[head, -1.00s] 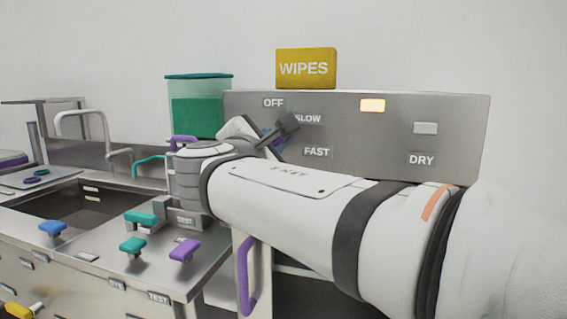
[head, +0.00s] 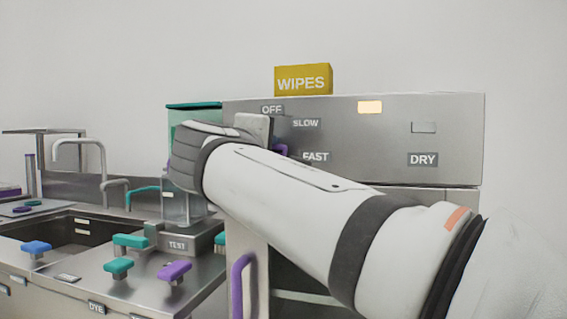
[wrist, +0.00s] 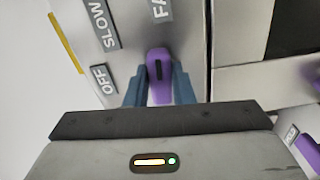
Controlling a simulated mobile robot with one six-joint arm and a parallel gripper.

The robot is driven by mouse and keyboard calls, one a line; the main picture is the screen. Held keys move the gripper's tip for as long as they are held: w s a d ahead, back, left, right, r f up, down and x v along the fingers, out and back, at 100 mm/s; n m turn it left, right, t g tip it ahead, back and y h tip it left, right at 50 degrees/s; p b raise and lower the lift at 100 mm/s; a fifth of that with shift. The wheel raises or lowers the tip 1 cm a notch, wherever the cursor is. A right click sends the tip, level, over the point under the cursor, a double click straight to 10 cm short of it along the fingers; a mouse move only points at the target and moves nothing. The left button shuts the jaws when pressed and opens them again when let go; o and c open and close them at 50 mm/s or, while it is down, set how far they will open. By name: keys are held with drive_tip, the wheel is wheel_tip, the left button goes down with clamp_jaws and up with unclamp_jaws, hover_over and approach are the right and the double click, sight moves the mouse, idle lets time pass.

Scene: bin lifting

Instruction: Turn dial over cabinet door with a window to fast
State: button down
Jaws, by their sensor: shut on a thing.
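The purple dial (wrist: 158,68) is on the grey panel, between the two blue fingers of my gripper (wrist: 159,86), which is shut on it. In the wrist view its narrow, dark-marked end points up toward the FAST label (wrist: 160,9). The SLOW label (wrist: 103,25) and OFF label (wrist: 101,79) lie to its left. In the head view my wrist hides most of the dial; a bit of purple (head: 282,150) shows beside the FAST label (head: 315,157). A dark window (wrist: 294,25) shows in the wrist view, likely the cabinet door's.
A yellow WIPES box (head: 303,80) stands on the panel housing (head: 460,125). A lit button (head: 370,107) and an unlit one above DRY are on the panel. A green-lidded container (head: 190,106) is behind my wrist. A purple handle (head: 238,285) and a counter with knobs are lower left.

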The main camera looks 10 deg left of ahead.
drive_tip(key=shift+f+m+b, duration=0.1)
drive_tip(key=shift+m+b, duration=0.25)
drive_tip(key=shift+m, duration=0.25)
drive_tip(key=c, duration=1.2)
unclamp_jaws()
drive_tip(key=shift+c, duration=0.2)
drive_tip(key=s+p, duration=0.1)
drive_tip(key=s, duration=0.6)
drive_tip(key=shift+s+a, duration=0.35)
drive_tip(key=shift+s, duration=0.05)
drive_tip(key=shift+w+d, duration=0.1)
drive_tip(key=w+d+f+m+g+h+p, duration=0.15)
drive_tip(key=d+f+g+p, duration=0.25)
drive_tip(key=d+p, duration=0.4)
drive_tip(key=w+d+f+m+g+h+p, duration=0.1)
drive_tip(key=w+d+f+m+g+p, duration=0.35)
drive_tip(key=d, duration=0.55)
drive_tip(key=s+d+f+m+g+y+p, duration=0.2)
drive_tip(key=s+d+f+m+g+p, duration=0.1)
drive_tip(key=s+d+p, duration=0.3)
drive_tip(key=s+d+f+m+g+y+p, duration=0.1)
drive_tip(key=s+d+f+m+g+p, duration=0.3)
drive_tip(key=s+p, duration=0.6)
drive_tip(key=shift+s+d+f+m+y+p, duration=0.4)
drive_tip(key=shift+s+d+f+m, duration=0.2)
drive_tip(key=shift+d+f+m, duration=0.5)
